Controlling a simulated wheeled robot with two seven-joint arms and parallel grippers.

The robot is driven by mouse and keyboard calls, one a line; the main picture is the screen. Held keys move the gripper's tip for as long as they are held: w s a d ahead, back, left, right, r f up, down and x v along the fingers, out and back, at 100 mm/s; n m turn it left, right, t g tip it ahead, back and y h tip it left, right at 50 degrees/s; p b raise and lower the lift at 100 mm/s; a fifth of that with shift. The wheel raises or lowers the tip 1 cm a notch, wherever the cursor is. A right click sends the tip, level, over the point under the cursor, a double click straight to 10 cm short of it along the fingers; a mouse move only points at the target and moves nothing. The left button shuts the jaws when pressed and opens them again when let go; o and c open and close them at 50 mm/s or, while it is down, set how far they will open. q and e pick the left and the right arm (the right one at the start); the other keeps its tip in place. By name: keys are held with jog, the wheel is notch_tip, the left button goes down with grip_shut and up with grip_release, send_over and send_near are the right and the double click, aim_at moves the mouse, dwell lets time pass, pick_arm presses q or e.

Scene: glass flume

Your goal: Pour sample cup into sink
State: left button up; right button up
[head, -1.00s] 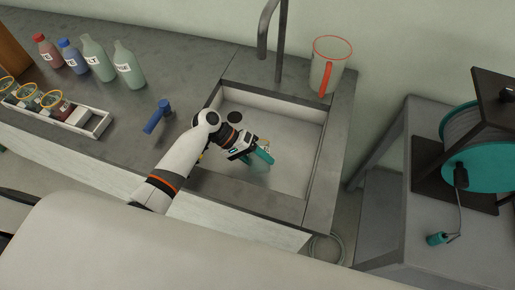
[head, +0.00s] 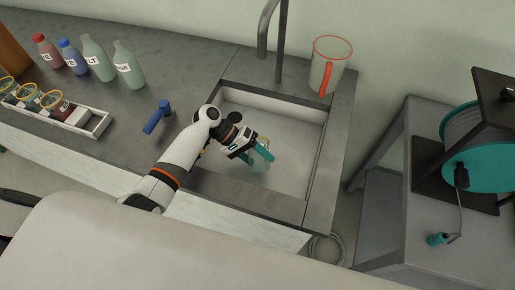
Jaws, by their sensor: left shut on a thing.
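My left gripper (head: 255,156), with teal fingers, is over the sink (head: 295,176) and shut on the sample cup (head: 262,164). The cup is pale and see-through, mostly hidden by the fingers; I cannot make out its exact tilt or whether liquid is in it. The sink is a light basin set in the dark grey counter, and its floor shows no clear pool. My right gripper is not in view.
A white rack (head: 88,122) with several yellow-rimmed cups stands at the left. Several bottles (head: 97,62) stand behind it. A blue-handled tool (head: 157,117) lies left of the sink. A tap (head: 281,45) and a red-rimmed jug (head: 328,66) stand behind the sink.

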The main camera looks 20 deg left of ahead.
pick_arm(q)
jog(key=shift+w+r, duration=0.1)
jog(key=shift+s+f, duration=0.2)
jog(key=shift+f, duration=0.1)
jog(key=shift+s+d+r+m+t+y+p, duration=0.3)
jog(key=shift+s+r+m+t+y+p, duration=0.3)
jog(key=shift+t, duration=0.5)
jog(key=shift+s+f, duration=0.1)
jog(key=shift+m+t+y+p, duration=0.3)
jog(key=shift+m+t+p, duration=0.2)
jog(key=shift+t+p, duration=0.25)
jog(key=m+t+y, duration=0.1)
jog(key=t, duration=0.1)
jog(key=shift+s+t, duration=0.15)
jog(key=shift+t, duration=0.2)
jog(key=shift+s+d+r+m+t+y+p, duration=0.2)
jog(key=shift+s+r+m+t+p, duration=0.4)
jog(key=shift+r+t, duration=0.45)
jog(key=shift+s+d+r+m+t+y+p, duration=0.15)
jog(key=shift+s+d+r+m+t+p, duration=0.15)
jog(key=shift+s+r+m+t+p, duration=0.65)
jog(key=shift+s+d+r+m+t+y+p, duration=0.2)
jog(key=shift+r+m+t, duration=0.25)
jog(key=shift+r+t, duration=0.65)
